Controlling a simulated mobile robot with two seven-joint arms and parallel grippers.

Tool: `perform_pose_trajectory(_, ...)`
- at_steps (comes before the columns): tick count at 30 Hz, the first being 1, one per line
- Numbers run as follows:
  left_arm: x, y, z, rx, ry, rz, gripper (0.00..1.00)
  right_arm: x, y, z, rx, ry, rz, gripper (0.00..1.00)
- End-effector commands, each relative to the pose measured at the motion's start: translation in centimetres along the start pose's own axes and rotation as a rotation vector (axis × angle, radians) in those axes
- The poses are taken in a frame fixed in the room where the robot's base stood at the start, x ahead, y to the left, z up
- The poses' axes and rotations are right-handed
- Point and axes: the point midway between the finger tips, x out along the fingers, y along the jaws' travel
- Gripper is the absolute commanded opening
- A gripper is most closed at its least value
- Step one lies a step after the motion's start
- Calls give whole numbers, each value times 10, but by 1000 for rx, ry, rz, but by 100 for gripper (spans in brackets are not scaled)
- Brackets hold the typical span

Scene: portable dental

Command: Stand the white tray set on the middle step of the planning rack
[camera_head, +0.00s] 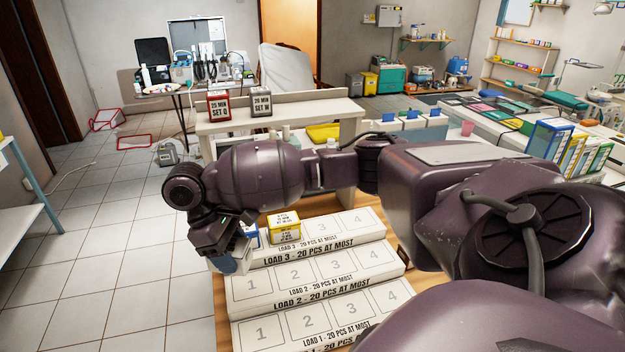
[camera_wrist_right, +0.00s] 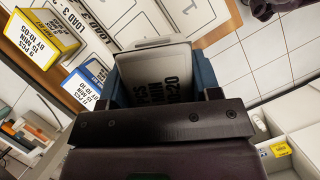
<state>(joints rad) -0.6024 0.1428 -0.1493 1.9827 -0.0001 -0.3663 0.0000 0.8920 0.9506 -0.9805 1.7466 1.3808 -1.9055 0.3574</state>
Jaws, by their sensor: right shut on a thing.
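The white tray set (camera_wrist_right: 152,62), a box with black print, is held between the fingers of my right gripper (camera_wrist_right: 163,80). The rack has steps marked LOAD 1, LOAD 2 and LOAD 3. The middle step, LOAD 2 (camera_head: 335,268), shows no set on its visible part. The gripper covers the left part of LOAD 3. My left gripper is not in view.
A yellow set (camera_head: 284,227) stands on LOAD 3, with a blue set (camera_wrist_right: 85,88) beside it, mostly hidden by my arm in the head view. A shelf (camera_head: 335,110) behind bears a red set (camera_head: 218,106) and a grey set (camera_head: 261,103). Floor left of the rack is clear.

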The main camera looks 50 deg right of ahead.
Motion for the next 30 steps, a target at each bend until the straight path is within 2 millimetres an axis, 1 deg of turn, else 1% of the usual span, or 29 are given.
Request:
perform_pose_trajectory(1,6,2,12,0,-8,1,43,-10,12,5,-68,1,36,28)
perform_pose_trajectory(3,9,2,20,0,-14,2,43,-27,24,14,-166,0,74,28)
perform_pose_trajectory(6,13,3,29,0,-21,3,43,-46,36,26,-279,-1,120,28)
perform_pose_trajectory(10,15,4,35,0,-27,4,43,-63,44,37,-377,0,156,28)
perform_pose_trajectory(12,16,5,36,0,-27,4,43,-67,46,41,-406,0,167,28)
perform_pose_trajectory(14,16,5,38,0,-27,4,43,-67,47,41,-421,0,172,28)
perform_pose_trajectory(17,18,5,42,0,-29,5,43,-54,47,36,-428,-3,172,28)
perform_pose_trajectory(24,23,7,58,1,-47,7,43,-7,47,17,-426,-3,170,28)
perform_pose_trajectory(30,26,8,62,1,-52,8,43,32,47,0,-425,-2,171,28)
